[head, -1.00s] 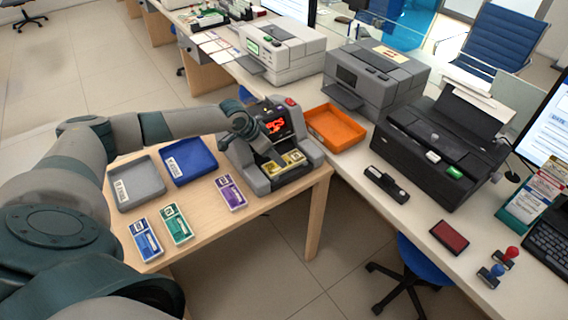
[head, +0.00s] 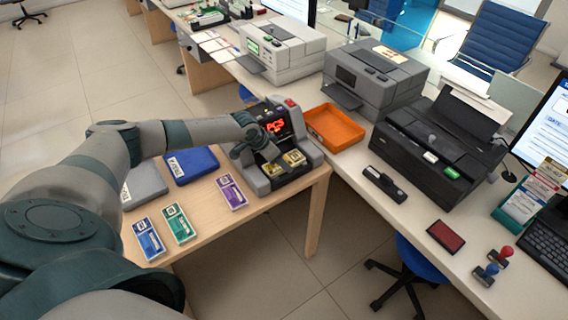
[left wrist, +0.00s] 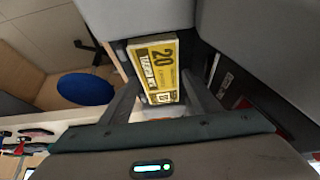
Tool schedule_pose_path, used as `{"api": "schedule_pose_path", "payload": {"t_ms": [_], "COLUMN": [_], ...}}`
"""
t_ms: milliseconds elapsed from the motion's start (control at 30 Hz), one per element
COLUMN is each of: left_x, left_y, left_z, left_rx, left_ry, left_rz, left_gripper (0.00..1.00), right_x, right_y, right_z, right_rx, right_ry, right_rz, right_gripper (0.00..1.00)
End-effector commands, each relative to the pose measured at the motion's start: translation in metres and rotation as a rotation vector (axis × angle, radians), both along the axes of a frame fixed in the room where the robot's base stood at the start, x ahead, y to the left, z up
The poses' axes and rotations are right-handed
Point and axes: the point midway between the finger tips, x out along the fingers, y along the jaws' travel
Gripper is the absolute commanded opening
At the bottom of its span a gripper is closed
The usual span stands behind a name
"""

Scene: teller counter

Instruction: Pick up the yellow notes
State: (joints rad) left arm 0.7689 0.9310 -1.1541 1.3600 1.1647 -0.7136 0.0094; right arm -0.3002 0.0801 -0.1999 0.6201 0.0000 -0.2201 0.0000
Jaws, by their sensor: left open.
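The yellow notes (head: 294,158) lie as a banded bundle in the front pocket of the grey counting machine (head: 312,155). In the left wrist view the yellow notes (left wrist: 153,60) show a "20" on their face. My left gripper (head: 279,163) reaches over the machine from the left and hides part of the bundle. In the left wrist view my open left gripper (left wrist: 160,78) has its two fingertips on either side of the bundle's near part. Contact with the bundle cannot be told. My right gripper is not in view.
Purple (head: 231,191), green (head: 178,223) and blue (head: 148,239) note bundles lie on the wooden table. An orange tray (head: 335,128) stands right of the machine.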

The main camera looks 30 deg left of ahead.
Motion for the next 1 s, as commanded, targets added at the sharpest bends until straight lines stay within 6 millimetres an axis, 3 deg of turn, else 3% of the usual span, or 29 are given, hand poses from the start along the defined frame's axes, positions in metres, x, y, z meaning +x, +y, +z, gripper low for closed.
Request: {"api": "schedule_pose_path", "payload": {"t_ms": [233, 367, 467, 767, 1000], "left_x": [0.0, 0.0, 0.0, 0.0, 0.001], "left_y": [0.0, 0.0, 0.0, 0.0, 0.0], "left_z": [0.0, 0.0, 0.001, 0.003, 0.025], "left_rx": [0.0, 0.0, 0.0, 0.0, -0.001], "left_ry": [0.0, 0.0, 0.0, 0.0, -0.003], "left_rz": [0.0, 0.0, 0.0, 0.0, -0.001], "left_gripper": [0.54, 0.24, 0.21, 0.21, 0.21], "right_x": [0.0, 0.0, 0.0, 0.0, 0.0], "right_y": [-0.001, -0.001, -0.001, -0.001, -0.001], "right_z": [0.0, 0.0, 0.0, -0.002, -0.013], "right_rx": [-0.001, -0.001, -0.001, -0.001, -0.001], "right_ry": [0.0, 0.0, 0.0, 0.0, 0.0], "right_rz": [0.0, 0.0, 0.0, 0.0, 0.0], "right_gripper": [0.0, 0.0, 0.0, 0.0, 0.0]}}
